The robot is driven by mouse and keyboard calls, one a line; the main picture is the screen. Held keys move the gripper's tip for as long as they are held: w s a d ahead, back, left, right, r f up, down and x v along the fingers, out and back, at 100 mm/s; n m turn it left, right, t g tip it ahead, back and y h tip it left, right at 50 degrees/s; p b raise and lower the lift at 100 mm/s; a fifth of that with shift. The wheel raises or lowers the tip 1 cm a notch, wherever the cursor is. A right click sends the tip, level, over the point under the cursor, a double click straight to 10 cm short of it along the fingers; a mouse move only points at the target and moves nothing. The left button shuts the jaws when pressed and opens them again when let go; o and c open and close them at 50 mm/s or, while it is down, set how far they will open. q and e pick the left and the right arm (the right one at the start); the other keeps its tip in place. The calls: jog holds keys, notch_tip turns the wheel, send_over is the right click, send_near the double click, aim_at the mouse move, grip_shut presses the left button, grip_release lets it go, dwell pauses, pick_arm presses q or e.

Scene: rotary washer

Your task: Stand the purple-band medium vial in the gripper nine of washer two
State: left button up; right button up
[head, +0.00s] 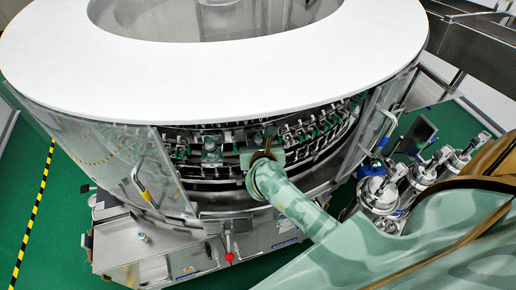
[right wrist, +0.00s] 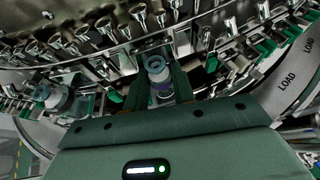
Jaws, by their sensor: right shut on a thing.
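My right gripper (right wrist: 158,88) is shut on a vial (right wrist: 157,70) with a blue-grey neck, held between its two fingers. A purplish band shows low on it, partly hidden by the fingers. In the head view my right gripper (head: 262,152) reaches through the open front of the round washer (head: 215,85), at its ring of grippers (head: 315,127). In the wrist view the vial is close to metal nozzles and green-tipped clamps; I cannot tell whether it touches one. Gripper nine's number is not readable. My left gripper is not in view.
Another vial-like piece (right wrist: 54,97) stands in the ring to the left. A small vial (head: 143,238) stands on the steel table (head: 165,262) at the front left. Clear doors (head: 157,175) flank the opening. Steel vessels (head: 380,192) stand at the right.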

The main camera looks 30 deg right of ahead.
jog(key=shift+w, duration=0.1)
jog(key=shift+f, duration=0.45)
jog(key=o, duration=1)
jog(key=shift+r, duration=0.1)
jog(key=shift+c, duration=0.2)
